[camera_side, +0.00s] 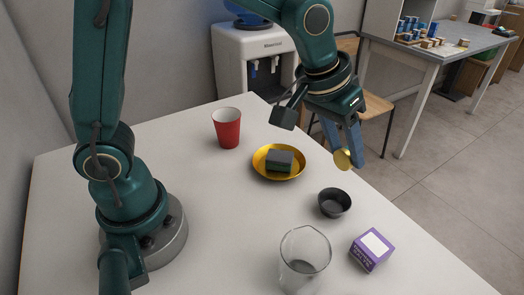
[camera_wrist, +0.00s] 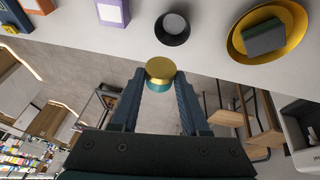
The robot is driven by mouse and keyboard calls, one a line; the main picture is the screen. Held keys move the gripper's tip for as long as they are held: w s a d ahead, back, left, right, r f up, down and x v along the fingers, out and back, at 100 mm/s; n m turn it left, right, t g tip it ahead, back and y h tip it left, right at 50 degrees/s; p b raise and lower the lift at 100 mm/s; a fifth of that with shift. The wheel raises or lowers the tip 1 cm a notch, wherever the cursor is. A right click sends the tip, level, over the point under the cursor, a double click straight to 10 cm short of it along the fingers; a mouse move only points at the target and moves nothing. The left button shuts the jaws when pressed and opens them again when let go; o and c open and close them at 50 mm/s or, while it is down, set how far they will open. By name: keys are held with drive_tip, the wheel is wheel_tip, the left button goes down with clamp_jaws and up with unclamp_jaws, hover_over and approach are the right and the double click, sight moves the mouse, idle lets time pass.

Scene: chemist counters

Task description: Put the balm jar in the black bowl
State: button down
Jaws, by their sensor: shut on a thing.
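The balm jar, with a gold lid and a teal side, is held between my fingertips; it shows in the side view (camera_side: 342,159) and in the wrist view (camera_wrist: 160,70). My gripper (camera_side: 349,155) is shut on it, with the two blue fingers on either side in the wrist view (camera_wrist: 160,88). The jar is raised above the table near its right edge. The black bowl (camera_side: 334,203) stands on the table, below the jar in the side view. In the wrist view the bowl (camera_wrist: 172,28) is just beyond the jar. The jar is apart from the bowl.
A yellow dish (camera_side: 262,165) holding a dark green block (camera_side: 279,161) is left of the bowl. A red cup (camera_side: 227,128) stands farther back. A glass beaker (camera_side: 304,258) and a purple box (camera_side: 371,250) are in front. The table's right edge is close to the bowl.

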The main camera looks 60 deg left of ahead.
drive_tip(key=shift+f, duration=0.15)
hover_over(329, 208)
drive_tip(key=shift+f, duration=4.1)
drive_tip(key=shift+c, duration=1.6)
unclamp_jaws()
drive_tip(key=shift+r, duration=3.55)
